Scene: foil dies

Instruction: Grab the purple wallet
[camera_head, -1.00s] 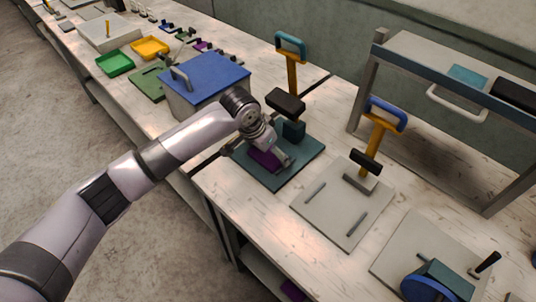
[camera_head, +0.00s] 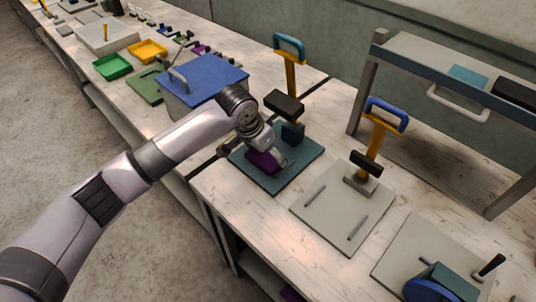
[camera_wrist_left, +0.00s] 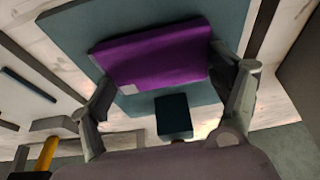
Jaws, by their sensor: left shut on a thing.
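The purple wallet (camera_head: 262,162) is at the dark teal base plate (camera_head: 278,183) of a press with a teal handle. In the left wrist view the wallet (camera_wrist_left: 155,58) spans the space between the two fingers, with the teal plate behind it. My left gripper (camera_wrist_left: 165,76) is shut on the wallet, one finger at each end. In the head view my left gripper (camera_head: 270,154) comes over the plate from the left and partly hides the wallet. Whether the wallet touches the plate is unclear. My right gripper is not in view.
The press's dark head (camera_head: 284,104) stands close behind my gripper. A blue-lidded box (camera_head: 205,82) is beside my forearm.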

